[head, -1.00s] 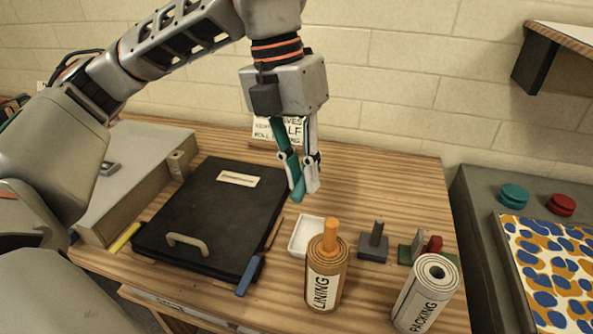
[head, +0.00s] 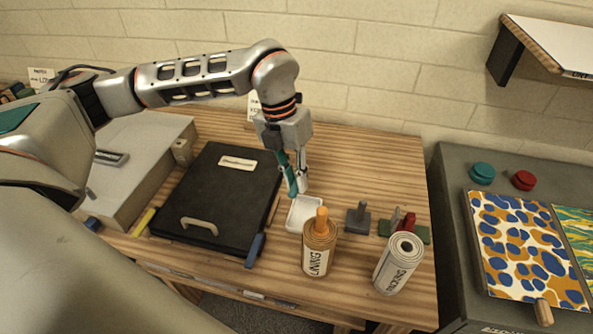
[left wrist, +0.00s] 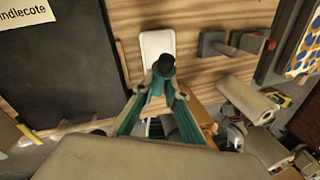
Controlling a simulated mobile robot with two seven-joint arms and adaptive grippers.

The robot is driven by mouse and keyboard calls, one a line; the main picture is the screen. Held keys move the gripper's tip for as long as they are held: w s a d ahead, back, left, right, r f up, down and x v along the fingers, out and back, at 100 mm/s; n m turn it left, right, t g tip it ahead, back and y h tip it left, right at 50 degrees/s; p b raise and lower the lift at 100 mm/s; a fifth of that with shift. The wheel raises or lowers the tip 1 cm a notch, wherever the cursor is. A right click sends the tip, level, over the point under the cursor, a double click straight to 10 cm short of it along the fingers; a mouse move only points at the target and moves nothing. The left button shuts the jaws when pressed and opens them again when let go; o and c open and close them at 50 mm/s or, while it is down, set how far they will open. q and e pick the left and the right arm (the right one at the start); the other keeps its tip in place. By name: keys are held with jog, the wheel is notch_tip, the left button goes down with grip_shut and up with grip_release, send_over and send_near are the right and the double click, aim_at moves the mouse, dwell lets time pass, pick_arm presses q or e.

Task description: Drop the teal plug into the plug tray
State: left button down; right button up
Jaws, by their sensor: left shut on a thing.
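My left gripper (head: 297,185) is shut on the teal plug (head: 292,188), which hangs at the fingertips and is partly hidden by them. In the left wrist view the plug (left wrist: 165,66) shows a dark round end beyond the teal fingers. The plug tray (head: 293,224) is a small, shallow white tray on the wooden table. The plug is close to the tray's far edge in the head view; I cannot tell its exact height. The tray also shows in the left wrist view (left wrist: 156,41), just beyond the plug.
A brown LINING roll (head: 318,259) with an orange top stands in front of the tray. A white PACKING roll (head: 398,265) stands to its right. A grey block with a post (head: 358,222) is right of the tray. A black lidded case (head: 215,200) lies to the left.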

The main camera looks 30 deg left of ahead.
aim_at(296, 189)
pick_arm(q)
jog(key=x, duration=0.1)
jog(key=b+x, duration=0.1)
jog(key=x, duration=0.1)
jog(key=shift+a+f+b, duration=0.2)
jog(key=shift+a+b, duration=0.1)
jog(key=shift+f+b, duration=0.35)
jog(key=shift+f, duration=0.4)
jog(key=c, duration=2)
grip_release()
jog(key=shift+o, duration=0.2)
pick_arm(e)
jog(key=shift+w+a+r+y, duration=0.2)
jog(key=shift+w+a, duration=0.1)
jog(key=shift+a, duration=0.25)
jog(key=shift+w+a+r+y, duration=0.1)
jog(key=shift+w+a+y, duration=0.15)
jog(key=shift+a, duration=0.25)
jog(key=shift+f, duration=0.1)
pick_arm(q)
jog(key=v, duration=1.2)
jog(key=shift+s, duration=0.15)
